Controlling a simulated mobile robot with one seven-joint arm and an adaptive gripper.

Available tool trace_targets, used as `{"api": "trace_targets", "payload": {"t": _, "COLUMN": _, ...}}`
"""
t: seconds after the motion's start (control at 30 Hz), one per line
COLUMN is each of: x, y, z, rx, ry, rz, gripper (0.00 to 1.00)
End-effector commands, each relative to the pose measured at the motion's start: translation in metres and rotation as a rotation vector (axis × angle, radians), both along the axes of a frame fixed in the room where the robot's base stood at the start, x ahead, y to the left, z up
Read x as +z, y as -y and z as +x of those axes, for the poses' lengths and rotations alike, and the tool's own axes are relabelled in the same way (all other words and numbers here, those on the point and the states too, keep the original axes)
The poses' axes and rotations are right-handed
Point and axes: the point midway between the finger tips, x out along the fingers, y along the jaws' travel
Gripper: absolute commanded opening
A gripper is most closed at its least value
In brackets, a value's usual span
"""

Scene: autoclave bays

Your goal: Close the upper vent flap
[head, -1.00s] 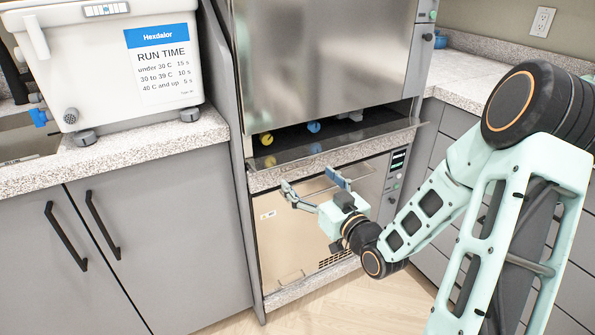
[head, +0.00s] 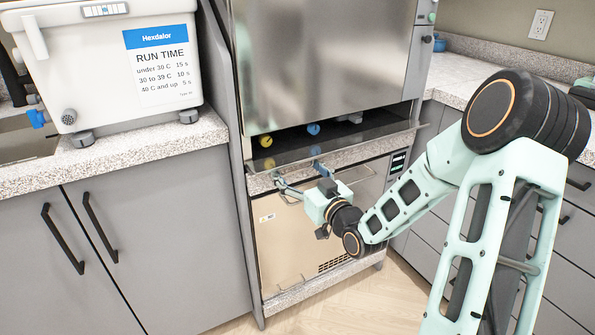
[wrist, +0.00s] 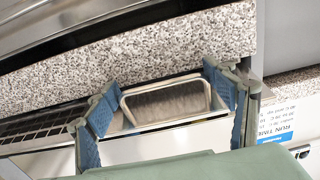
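The upper vent flap (head: 345,141) is a glossy dark panel under the upper steel unit. It juts outward, open, with coloured knobs showing behind its edge. My gripper (head: 298,174) is just below the flap's front left part, before the granite strip. Its two fingers are apart, and it looks empty. In the wrist view my gripper (wrist: 164,120) has blue pads spread on either side of a rectangular metal loop (wrist: 165,103). I cannot tell whether the loop touches the pads or which panel it belongs to.
A yellow knob (head: 266,141) and a blue knob (head: 313,129) sit in the gap. A white bath (head: 100,70) stands on the left counter. Drawers (head: 440,225) are at the right. The floor in front is clear.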

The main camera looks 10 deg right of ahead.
Motion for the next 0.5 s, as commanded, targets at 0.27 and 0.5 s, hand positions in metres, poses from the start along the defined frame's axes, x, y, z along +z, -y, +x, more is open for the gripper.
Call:
{"api": "trace_targets", "payload": {"t": 0.27, "x": 0.0007, "y": 0.0016, "z": 0.0003, "rx": -0.003, "ry": -0.001, "rz": -0.001, "gripper": 0.32}}
{"api": "trace_targets", "payload": {"t": 0.5, "x": 0.0072, "y": 0.0024, "z": -0.0003, "rx": -0.005, "ry": -0.038, "rz": -0.013, "gripper": 0.32}}
